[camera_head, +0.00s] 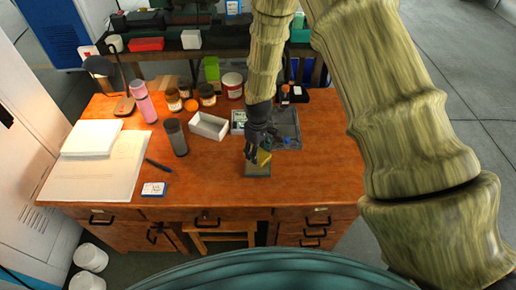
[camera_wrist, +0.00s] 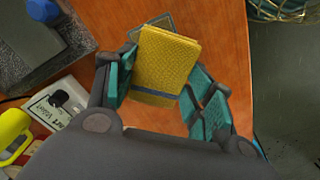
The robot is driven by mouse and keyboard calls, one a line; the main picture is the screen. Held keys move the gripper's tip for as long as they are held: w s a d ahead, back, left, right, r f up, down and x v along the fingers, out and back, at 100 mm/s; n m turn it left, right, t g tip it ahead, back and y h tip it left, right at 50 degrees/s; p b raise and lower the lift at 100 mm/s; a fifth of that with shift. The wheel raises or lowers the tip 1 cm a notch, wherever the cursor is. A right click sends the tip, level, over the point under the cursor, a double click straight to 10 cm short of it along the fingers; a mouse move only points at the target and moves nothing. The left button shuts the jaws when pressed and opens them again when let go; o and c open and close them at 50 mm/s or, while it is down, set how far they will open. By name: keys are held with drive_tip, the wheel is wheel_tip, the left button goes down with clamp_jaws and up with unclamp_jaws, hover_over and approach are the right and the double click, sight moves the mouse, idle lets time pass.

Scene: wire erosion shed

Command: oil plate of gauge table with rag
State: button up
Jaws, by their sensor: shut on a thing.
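My gripper (camera_head: 257,153) is shut on a folded yellow rag (camera_head: 264,157), above the front middle of the wooden desk. In the wrist view the rag (camera_wrist: 166,62) sits between the teal finger pads of my gripper (camera_wrist: 160,75); a blue stripe crosses its lower part. A small grey-green plate (camera_head: 257,171), apparently the gauge table, lies on the desk just below the rag. In the wrist view its corner (camera_wrist: 163,20) shows past the rag, which hides the rest. I cannot tell whether rag and plate touch.
A white open box (camera_head: 209,125), a grey cylinder (camera_head: 175,137), a pink bottle (camera_head: 144,101) and several jars stand to the left. Papers (camera_head: 94,160) cover the left end. The desk's right side (camera_head: 335,160) is clear.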

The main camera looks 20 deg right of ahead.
sight(258, 167)
drive_tip(key=shift+f+b, duration=1.4)
drive_tip(key=shift+f, duration=1.15)
drive_tip(key=shift+f, duration=0.55)
idle(0.4)
drive_tip(key=shift+r, duration=0.15)
drive_tip(key=shift+r+p, duration=1.95)
drive_tip(key=shift+r, duration=1.45)
drive_tip(key=shift+s+f, duration=0.15)
drive_tip(key=shift+f, duration=0.1)
drive_tip(key=s+f+m+b, duration=0.1)
drive_tip(key=b, duration=0.1)
drive_tip(key=s+a+f+m+b, duration=0.1)
drive_tip(key=s+m+b, duration=0.1)
drive_tip(key=s+f+m+b, duration=0.1)
drive_tip(key=s+m+b, duration=0.1)
drive_tip(key=b, duration=0.1)
drive_tip(key=shift+s+a+f, duration=0.1)
drive_tip(key=shift+a+f, duration=0.05)
drive_tip(key=shift+a, duration=0.05)
drive_tip(key=shift+s+f+m+b, duration=0.2)
drive_tip(key=shift+s+m+b, duration=0.15)
drive_tip(key=shift+s+m, duration=0.2)
drive_tip(key=shift+s+a, duration=0.15)
